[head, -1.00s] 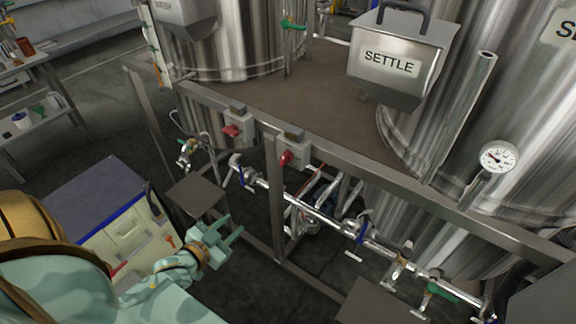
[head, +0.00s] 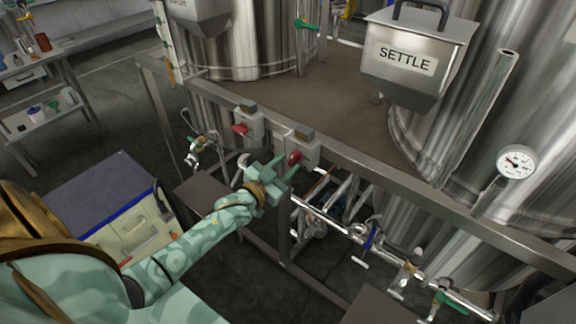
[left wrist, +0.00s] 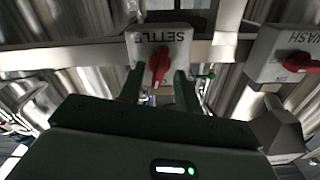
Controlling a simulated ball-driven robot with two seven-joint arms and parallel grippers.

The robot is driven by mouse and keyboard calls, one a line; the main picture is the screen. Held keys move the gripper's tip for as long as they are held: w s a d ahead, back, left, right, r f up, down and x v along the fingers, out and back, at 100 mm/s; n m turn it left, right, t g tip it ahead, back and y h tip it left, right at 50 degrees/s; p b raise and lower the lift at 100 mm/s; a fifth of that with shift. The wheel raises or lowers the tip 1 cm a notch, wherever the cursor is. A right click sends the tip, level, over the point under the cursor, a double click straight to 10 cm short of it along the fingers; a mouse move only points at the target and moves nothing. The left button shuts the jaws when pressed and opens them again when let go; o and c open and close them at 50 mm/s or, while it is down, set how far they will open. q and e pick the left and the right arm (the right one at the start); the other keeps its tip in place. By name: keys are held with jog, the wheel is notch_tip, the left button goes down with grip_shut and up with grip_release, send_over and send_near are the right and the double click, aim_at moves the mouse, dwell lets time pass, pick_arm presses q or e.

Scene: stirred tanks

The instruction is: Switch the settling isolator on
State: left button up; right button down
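The settling isolator (head: 306,150) is a grey box with a red handle (head: 294,158) on the frame rail, the right one of two boxes in the head view. In the left wrist view the box (left wrist: 183,42) is upside down, marked SETTLE, and its red handle (left wrist: 158,66) runs nearly up and down the picture. My left gripper (head: 284,167) is open close in front of the handle. In the left wrist view its fingers (left wrist: 158,88) stand either side of the handle's lower end; contact cannot be told. My right gripper is not in view.
The wash isolator (head: 248,124), also with a red handle, sits left of it on the rail (head: 355,158). A pipe with valves (head: 370,236) runs below. The SETTLE hopper (head: 415,65) and steel tanks stand behind. A blue-topped box (head: 100,190) stands on the floor at left.

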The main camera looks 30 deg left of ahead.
pick_arm(q)
jog(key=shift+w, duration=0.6)
grip_shut()
jog(key=shift+r+n+p, duration=0.3)
jog(key=shift+n+p, duration=0.5)
jog(key=shift+p, duration=0.1)
jog(key=shift+n+p, duration=0.3)
jog(key=shift+n, duration=0.2)
jog(key=shift+f+n, duration=0.25)
jog(key=shift+n, duration=0.05)
grip_release()
